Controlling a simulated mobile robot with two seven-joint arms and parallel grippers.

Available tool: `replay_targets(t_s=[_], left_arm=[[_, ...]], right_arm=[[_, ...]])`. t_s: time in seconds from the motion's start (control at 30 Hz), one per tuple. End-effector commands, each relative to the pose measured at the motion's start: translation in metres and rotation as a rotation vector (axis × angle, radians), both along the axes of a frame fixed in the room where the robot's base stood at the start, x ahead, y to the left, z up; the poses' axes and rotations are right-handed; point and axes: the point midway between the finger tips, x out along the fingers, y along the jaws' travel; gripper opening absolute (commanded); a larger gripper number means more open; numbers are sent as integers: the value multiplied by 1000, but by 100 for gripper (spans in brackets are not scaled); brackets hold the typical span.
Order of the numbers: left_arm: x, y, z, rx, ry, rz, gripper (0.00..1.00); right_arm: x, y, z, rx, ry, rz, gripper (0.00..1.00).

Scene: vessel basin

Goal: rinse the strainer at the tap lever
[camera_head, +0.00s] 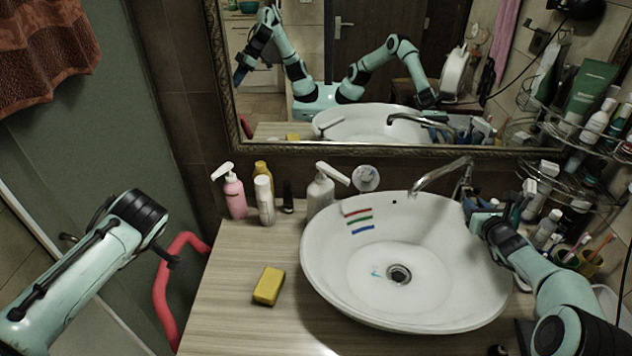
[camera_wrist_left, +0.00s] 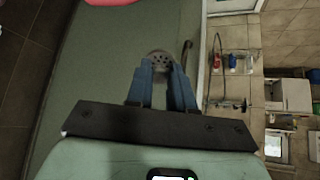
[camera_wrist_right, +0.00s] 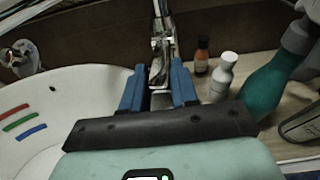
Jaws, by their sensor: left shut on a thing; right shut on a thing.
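My left gripper (camera_wrist_left: 161,78) is shut on the strainer (camera_wrist_left: 160,59), a small round grey piece with holes, in the left wrist view. It is held over the floor, left of the counter. In the head view the left arm hides the strainer. My right gripper (camera_head: 482,217) is at the right rim of the basin. In the right wrist view its fingers (camera_wrist_right: 158,92) are shut on the chrome tap lever (camera_wrist_right: 158,73). The tap spout (camera_head: 437,172) reaches over the white basin (camera_head: 325,270). I see no water stream.
A yellow sponge (camera_head: 269,286) lies on the counter (camera_head: 228,317) left of the basin. Bottles, including a pink pump bottle (camera_head: 235,196) and a white one (camera_head: 320,192), stand behind. A wire shelf (camera_head: 575,140) with toiletries crowds the right. A red pipe (camera_head: 160,290) borders the counter's left.

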Motion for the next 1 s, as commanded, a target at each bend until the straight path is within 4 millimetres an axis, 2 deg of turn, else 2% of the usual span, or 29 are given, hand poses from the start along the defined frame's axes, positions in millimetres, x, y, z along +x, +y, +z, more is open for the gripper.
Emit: replay_targets(t_s=[0.27, 0.3, 0.33, 0.37, 0.73, 0.87, 1.0], left_arm=[[1, 0, 3, 0, -2, 0, 0], [1, 0, 3, 0, -3, 0, 0], [1, 0, 3, 0, -2, 0, 0], [1, 0, 3, 0, -2, 0, 0], [0, 0, -1, 0, 0, 0, 0], [-2, 0, -11, 0, 6, 0, 0], [-5, 0, -24, 0, 12, 0, 0]], right_arm=[[1, 2, -1, 0, 4, 4, 0], [1, 2, -1, 0, 4, 4, 41], [1, 2, -1, 1, 4, 4, 51], [1, 2, -1, 1, 4, 4, 53], [-4, 1, 1, 0, 2, 1, 53], [-21, 2, 5, -1, 2, 0, 53], [-48, 5, 12, -2, 3, 0, 53]])
